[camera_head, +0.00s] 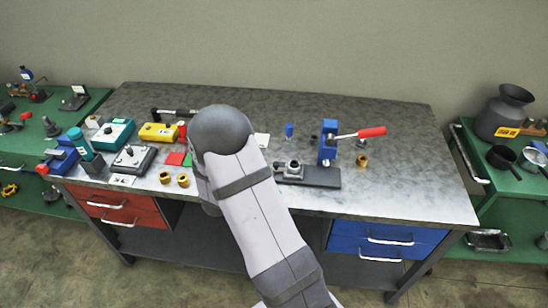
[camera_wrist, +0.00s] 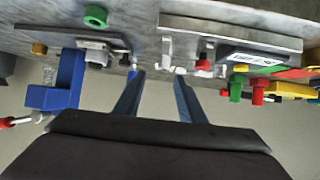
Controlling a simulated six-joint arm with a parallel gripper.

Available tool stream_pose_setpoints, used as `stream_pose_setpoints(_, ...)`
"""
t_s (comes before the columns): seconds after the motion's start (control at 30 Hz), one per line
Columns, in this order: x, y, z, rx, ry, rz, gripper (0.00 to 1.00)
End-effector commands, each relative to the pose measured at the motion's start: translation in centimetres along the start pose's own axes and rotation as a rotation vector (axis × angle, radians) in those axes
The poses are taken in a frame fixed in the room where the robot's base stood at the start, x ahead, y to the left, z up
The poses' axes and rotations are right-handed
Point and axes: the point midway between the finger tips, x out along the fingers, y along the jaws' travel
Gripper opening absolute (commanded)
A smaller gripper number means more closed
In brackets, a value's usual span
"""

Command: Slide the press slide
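The press is a blue frame (camera_head: 327,148) with a red-tipped lever (camera_head: 371,132), on a dark base plate (camera_head: 321,179) right of the middle of the bench. A grey metal slide block (camera_head: 291,167) sits at the plate's left end. In the wrist view the blue press frame (camera_wrist: 63,84) is at the left, with the slide block (camera_wrist: 94,45) above and right of it. My gripper (camera_wrist: 159,73) is open, its two fingers apart with nothing visibly held. It is right of the slide block in that view. In the head view my arm hides my gripper.
Left of my arm are a grey fixture (camera_head: 133,159), a teal box (camera_head: 112,133), a yellow box (camera_head: 158,131) and brass rings (camera_head: 183,181). A brass part (camera_head: 361,160) stands right of the press. The bench's right end (camera_head: 420,180) is clear.

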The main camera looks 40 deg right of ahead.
Motion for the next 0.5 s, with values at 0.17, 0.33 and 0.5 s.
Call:
stream_pose_setpoints(0.17,0.4,4.0,0.3,0.087,0.085,0.145,0.37)
stream_pose_setpoints(0.33,0.4,5.6,0.2,0.118,0.126,0.198,0.37)
stream_pose_setpoints(0.5,0.6,5.7,0.2,0.121,0.129,0.202,0.37)
